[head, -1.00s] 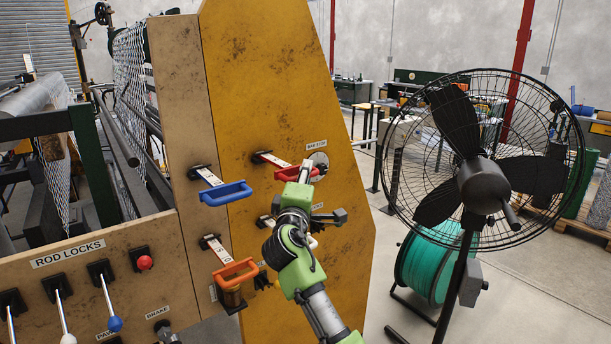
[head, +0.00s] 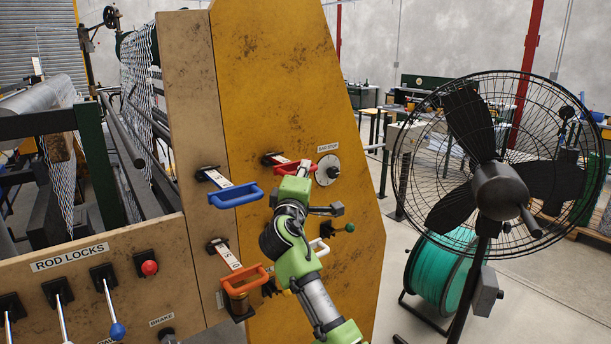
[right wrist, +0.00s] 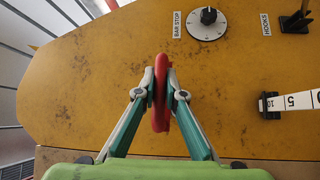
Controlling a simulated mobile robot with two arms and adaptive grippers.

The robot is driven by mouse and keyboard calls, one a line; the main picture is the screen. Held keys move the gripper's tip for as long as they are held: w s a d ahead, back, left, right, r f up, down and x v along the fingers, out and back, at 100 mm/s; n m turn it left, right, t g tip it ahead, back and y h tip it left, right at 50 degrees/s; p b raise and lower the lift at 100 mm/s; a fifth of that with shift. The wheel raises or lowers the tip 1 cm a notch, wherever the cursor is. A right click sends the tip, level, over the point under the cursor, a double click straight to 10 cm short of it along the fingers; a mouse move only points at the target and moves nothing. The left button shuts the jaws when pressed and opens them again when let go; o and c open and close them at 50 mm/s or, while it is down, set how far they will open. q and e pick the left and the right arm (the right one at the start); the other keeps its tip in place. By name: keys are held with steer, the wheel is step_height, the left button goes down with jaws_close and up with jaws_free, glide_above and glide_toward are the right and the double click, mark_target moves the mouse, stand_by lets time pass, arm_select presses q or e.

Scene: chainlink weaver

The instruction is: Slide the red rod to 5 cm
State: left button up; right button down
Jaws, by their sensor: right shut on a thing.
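The red rod's handle (head: 284,168) is on the yellow panel, at the end of a short white scale strip that comes out of a black mount. My right gripper (head: 303,169) is at the right part of this handle. In the right wrist view the two fingers (right wrist: 160,88) are shut on the red handle (right wrist: 161,108), one on each side. The scale strip of the red rod is hidden there behind the handle and fingers. Its marks are too small to read in the head view. My left gripper is not in view.
A blue handle (head: 236,198) and an orange handle (head: 246,279) stick out nearby on white scale strips. A BAR STOP dial (head: 328,170) is close to the right of my gripper. A black fan (head: 497,185) stands further right.

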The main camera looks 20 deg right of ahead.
steer(key=c, duration=2.1)
jaws_free()
steer(key=shift+s+d, duration=0.15)
steer(key=shift+s, duration=0.2)
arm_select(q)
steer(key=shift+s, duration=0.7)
arm_select(e)
steer(key=v, duration=1.2)
steer(key=shift+s, duration=0.1)
